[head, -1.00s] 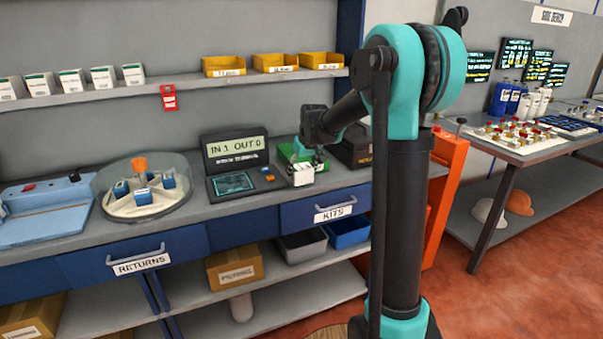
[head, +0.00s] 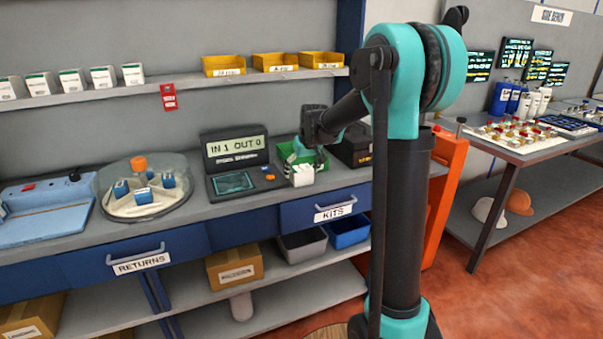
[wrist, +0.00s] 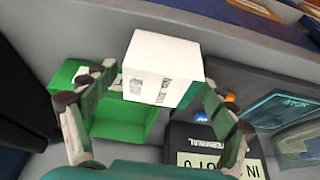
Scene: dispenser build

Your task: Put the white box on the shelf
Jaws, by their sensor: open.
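The white box (wrist: 162,68) with a printed label lies between the fingers of my gripper (wrist: 158,100) in the wrist view. The fingers are open, one on each side; the right finger is very close to the box, and I cannot tell whether it touches. In the head view the white box (head: 302,177) shows at the bench's front edge, below my gripper (head: 303,160), partly covered by it.
A green bin (wrist: 72,77) is right beside the box; it also shows in the head view (head: 286,152). A terminal (head: 236,153) and a round clear-covered carousel (head: 142,202) stand to the left. Yellow bins (head: 224,66) fill the shelf's right part. Its middle is free, above a red tag (head: 169,97).

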